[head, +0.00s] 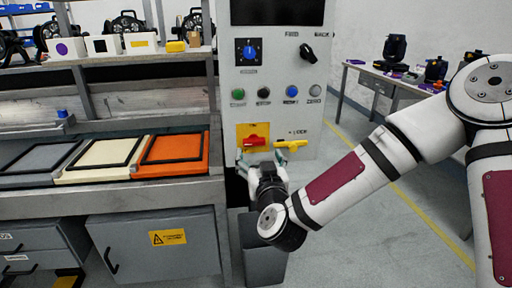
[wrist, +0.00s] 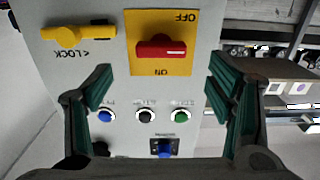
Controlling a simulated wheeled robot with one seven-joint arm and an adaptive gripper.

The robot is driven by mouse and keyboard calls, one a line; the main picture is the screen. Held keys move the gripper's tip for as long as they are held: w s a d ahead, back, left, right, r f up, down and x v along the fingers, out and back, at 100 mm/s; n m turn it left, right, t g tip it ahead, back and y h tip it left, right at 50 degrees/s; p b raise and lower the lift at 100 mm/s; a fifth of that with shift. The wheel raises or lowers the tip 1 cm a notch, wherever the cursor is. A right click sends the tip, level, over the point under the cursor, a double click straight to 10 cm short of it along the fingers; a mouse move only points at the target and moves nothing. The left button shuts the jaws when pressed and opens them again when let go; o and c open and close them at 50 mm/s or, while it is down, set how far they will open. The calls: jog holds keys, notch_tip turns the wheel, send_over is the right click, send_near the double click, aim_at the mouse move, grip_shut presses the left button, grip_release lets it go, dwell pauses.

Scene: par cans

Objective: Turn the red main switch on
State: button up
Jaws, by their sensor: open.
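The red main switch (head: 254,141) is a red handle on a yellow plate (head: 243,131) low on the grey control panel. In the wrist view, turned upside down, the red handle (wrist: 161,49) lies roughly horizontal between the printed words OFF and ON. My gripper (head: 267,155) is in front of the panel, just below the switch in the head view. In the wrist view, my gripper (wrist: 158,78) has its green-padded fingers wide apart with nothing between them. The handle appears beyond the fingertips, apart from them.
A yellow LOCK lever (head: 290,145) sits right beside the switch plate. Several push buttons (head: 264,92), a blue knob (head: 249,51) and a black knob (head: 308,52) are above. The workbench with an orange tray (head: 204,156) stands left; a grey bin (head: 262,262) stands below.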

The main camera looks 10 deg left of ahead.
aim_at(255, 144)
jog(key=b+x, duration=0.1)
jog(key=x, duration=0.6)
jog(key=shift+c, duration=0.6)
jog(key=c, duration=1)
